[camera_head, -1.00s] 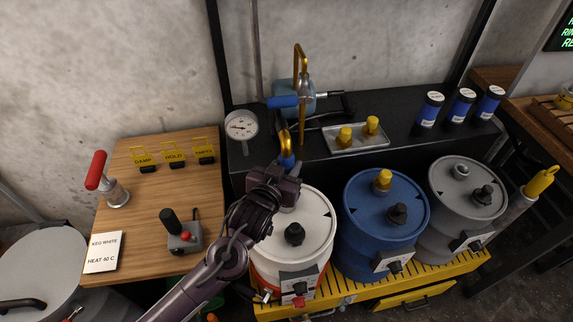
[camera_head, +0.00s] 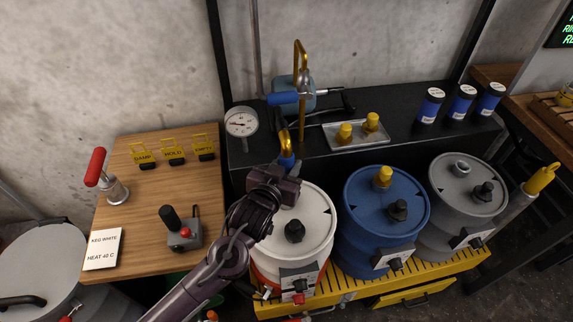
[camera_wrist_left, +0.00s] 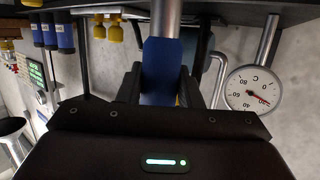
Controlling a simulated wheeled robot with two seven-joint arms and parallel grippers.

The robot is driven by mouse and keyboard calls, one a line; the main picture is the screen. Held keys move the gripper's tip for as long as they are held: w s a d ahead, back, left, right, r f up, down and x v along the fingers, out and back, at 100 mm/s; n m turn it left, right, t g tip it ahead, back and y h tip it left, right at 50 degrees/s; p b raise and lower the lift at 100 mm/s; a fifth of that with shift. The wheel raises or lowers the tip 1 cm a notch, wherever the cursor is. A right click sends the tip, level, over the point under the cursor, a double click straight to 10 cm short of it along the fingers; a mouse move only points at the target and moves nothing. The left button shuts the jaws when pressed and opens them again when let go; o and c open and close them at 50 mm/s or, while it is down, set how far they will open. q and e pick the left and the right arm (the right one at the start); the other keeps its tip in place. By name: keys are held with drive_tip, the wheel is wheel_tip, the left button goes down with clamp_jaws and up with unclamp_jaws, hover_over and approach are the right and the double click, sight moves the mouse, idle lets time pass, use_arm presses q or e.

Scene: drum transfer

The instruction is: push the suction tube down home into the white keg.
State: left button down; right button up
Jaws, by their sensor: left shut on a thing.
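The white keg (camera_head: 310,215) stands at the left of the row of kegs, with a black knob on its lid. The suction tube shows above my left gripper as a blue grip (camera_head: 287,160) with a yellow bend over it. In the left wrist view the blue grip (camera_wrist_left: 161,70) sits between the gripper's fingers, with a grey metal tube beyond it. My left gripper (camera_head: 284,172) is shut on this blue grip, over the back left of the white keg's lid. The tube's lower end and the keg opening are hidden by the gripper. My right gripper is not in view.
A blue keg (camera_head: 385,225) and a grey keg (camera_head: 452,205) stand to the right. A dial gauge (camera_head: 241,122) is close behind left, also in the left wrist view (camera_wrist_left: 251,90). A pump (camera_head: 305,92) and a metal tray (camera_head: 345,146) with yellow caps sit on the black bench.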

use_arm(q)
drive_tip(key=c, duration=0.9)
unclamp_jaws()
drive_tip(key=shift+s+f, duration=0.1)
drive_tip(key=shift+f, duration=0.15)
drive_tip(key=v, duration=0.7)
drive_tip(key=shift+s+a+r+b, duration=0.2)
drive_tip(key=shift+s+r+b, duration=0.05)
drive_tip(key=shift+s+b, duration=0.15)
